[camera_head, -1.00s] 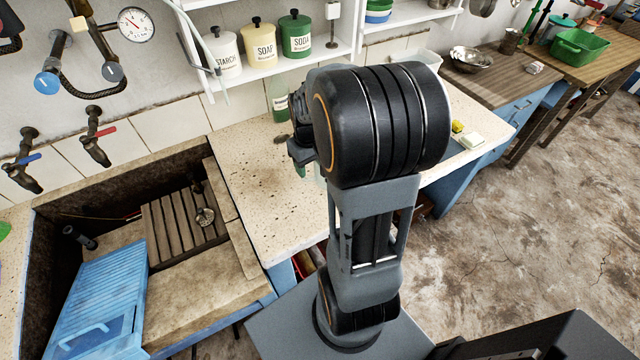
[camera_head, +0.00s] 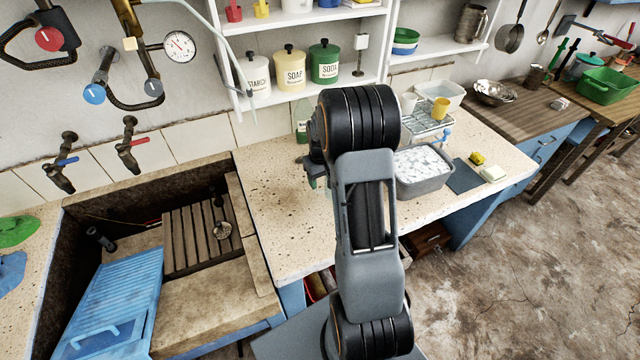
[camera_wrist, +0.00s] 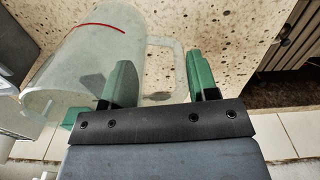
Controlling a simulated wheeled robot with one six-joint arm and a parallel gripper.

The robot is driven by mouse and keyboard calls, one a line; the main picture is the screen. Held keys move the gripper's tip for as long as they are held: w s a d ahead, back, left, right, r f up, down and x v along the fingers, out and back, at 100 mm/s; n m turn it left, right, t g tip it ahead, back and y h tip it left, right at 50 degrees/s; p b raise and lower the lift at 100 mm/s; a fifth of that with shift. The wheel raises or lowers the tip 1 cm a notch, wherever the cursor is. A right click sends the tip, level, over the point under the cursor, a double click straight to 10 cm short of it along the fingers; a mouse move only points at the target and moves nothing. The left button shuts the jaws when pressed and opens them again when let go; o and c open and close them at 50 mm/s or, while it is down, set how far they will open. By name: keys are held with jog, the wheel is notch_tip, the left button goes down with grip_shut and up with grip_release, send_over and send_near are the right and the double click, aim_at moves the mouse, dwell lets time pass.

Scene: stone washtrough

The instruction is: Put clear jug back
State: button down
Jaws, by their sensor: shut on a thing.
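The clear jug (camera_wrist: 85,60), see-through with a red line near one end, fills the left of the wrist view. Its handle (camera_wrist: 160,45) reaches between the two green fingers of my gripper (camera_wrist: 160,85). My gripper is shut on the jug by this handle. The jug is over the speckled stone counter (camera_wrist: 210,20); I cannot tell whether it touches it. In the head view my gripper (camera_head: 313,170) is partly behind my arm, over the counter (camera_head: 275,215), and the jug is mostly hidden.
A green bottle (camera_head: 302,115) stands by the wall behind my gripper. Right of my arm are a grey basin of suds (camera_head: 425,187), a rack (camera_head: 430,120) with a yellow cup (camera_head: 440,108), and a yellow sponge (camera_head: 477,158). The stone trough (camera_head: 215,310) is left. The counter's left part is clear.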

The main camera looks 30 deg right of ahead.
aim_at(320, 191)
jog(key=shift+w+f, duration=0.25)
jog(key=shift+f, duration=0.1)
jog(key=shift+w+f+p, duration=0.2)
jog(key=shift+f+p, duration=0.1)
jog(key=shift+f, duration=1.5)
jog(key=shift+f, duration=0.15)
jog(key=shift+c, duration=1.9)
grip_release()
